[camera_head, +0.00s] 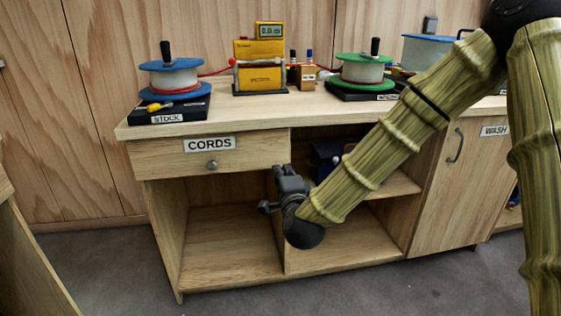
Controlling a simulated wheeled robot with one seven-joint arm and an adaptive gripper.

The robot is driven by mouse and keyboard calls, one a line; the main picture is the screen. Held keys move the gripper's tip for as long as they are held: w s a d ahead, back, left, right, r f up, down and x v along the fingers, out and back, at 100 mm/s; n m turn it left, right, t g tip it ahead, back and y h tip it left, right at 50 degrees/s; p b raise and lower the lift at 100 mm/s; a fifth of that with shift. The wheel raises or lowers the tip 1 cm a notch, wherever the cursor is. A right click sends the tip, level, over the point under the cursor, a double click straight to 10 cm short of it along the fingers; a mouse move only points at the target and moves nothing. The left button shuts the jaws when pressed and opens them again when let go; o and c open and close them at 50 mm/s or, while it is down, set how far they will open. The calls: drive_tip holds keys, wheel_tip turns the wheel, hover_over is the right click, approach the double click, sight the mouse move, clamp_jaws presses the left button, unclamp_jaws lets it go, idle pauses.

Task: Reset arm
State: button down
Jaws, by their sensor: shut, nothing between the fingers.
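My gripper (287,172) is dark and sits at the end of my bamboo-patterned arm. It is in the middle of the picture, in front of the cabinet and a little below and right of the CORDS drawer (230,154). It is shut, with no object seen in it. The drawer is closed and has a round knob (212,164). My arm comes down from the upper right and hides part of the worktop and the shelves.
The worktop (240,114) holds a blue spool (174,79), a green spool (362,71) and a yellow device (259,60). Open shelves (230,258) lie below. The cupboard door (455,190) on the right is closed. Grey floor (120,265) is clear in front.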

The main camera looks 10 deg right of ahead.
drive_tip(key=s+f+n+g, duration=0.3)
drive_tip(key=s+f, duration=0.2)
drive_tip(key=f, duration=0.5)
drive_tip(key=s+d+f+n+g+y, duration=0.1)
drive_tip(key=s+f+n+g, duration=0.3)
drive_tip(key=f, duration=0.6)
drive_tip(key=s+f+n+g, duration=0.1)
drive_tip(key=s+f+n, duration=0.1)
drive_tip(key=s+f, duration=0.7)
drive_tip(key=s+d+f+n+g, duration=0.3)
drive_tip(key=s+f, duration=0.4)
drive_tip(key=s, duration=0.3)
drive_tip(key=s+d+f+n+g+h, duration=0.1)
drive_tip(key=s+d+f+n+g, duration=0.25)
drive_tip(key=s+f, duration=0.4)
drive_tip(key=s+d+f+n+g, duration=0.2)
drive_tip(key=s+f+g, duration=0.25)
drive_tip(key=s, duration=0.65)
wheel_tip(320, 180, up, 30)
drive_tip(key=t+p, duration=0.1)
drive_tip(key=p, duration=3)
drive_tip(key=shift+w, duration=0.1)
